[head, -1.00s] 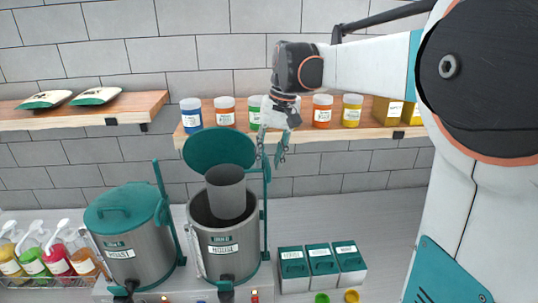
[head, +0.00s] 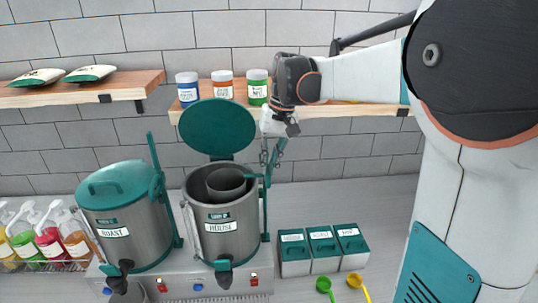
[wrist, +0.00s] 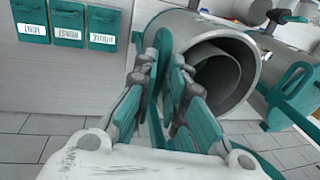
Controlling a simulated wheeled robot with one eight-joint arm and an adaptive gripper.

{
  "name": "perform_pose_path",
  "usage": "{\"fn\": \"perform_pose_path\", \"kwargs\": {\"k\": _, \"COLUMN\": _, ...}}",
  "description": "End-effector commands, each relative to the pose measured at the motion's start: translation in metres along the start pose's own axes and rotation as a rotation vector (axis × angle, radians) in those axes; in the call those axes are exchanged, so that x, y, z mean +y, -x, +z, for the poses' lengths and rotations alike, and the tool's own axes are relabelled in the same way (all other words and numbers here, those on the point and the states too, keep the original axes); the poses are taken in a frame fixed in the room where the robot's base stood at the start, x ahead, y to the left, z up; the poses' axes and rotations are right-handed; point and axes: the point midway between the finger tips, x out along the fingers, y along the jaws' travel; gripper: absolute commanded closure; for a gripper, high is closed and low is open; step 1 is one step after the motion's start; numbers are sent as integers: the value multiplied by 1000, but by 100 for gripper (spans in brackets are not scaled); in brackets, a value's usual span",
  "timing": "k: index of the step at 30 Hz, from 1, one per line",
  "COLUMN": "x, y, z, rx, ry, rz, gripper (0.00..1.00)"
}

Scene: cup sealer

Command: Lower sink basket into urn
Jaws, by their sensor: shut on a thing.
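The grey cylindrical basket (head: 226,181) sits mostly inside the open urn labelled HOUSE (head: 223,243), with its rim near the urn's mouth. The basket also shows within the urn's round opening in the wrist view (wrist: 213,75). My gripper (head: 271,163) is above and right of the urn mouth, pointing down, and is shut on the basket. In the wrist view my gripper's fingers (wrist: 162,65) are close together beside the urn rim, and they hide the exact grip point. The urn's teal lid (head: 217,128) stands open behind it.
A second urn (head: 126,230) with a closed teal lid stands close on the left. Teal-lidded boxes (head: 322,248) are on the right counter. A shelf with jars (head: 222,90) runs behind my gripper. Pump bottles (head: 48,240) stand at the far left.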

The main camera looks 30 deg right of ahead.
Motion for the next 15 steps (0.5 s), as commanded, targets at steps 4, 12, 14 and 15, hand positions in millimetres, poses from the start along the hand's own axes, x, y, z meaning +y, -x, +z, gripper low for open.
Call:
{"fn": "perform_pose_path", "kwargs": {"k": 4, "x": 5, "y": -24, "z": 0, "rx": 0, "ry": 0, "rz": 0, "gripper": 100}}
{"fn": "perform_pose_path", "kwargs": {"k": 12, "x": 6, "y": -30, "z": 0, "rx": -1, "ry": 0, "rz": 1, "gripper": 100}}
{"fn": "perform_pose_path", "kwargs": {"k": 14, "x": 6, "y": -30, "z": 1, "rx": -1, "ry": 0, "rz": 1, "gripper": 100}}
{"fn": "perform_pose_path", "kwargs": {"k": 15, "x": 6, "y": -30, "z": 1, "rx": -1, "ry": 0, "rz": 2, "gripper": 100}}
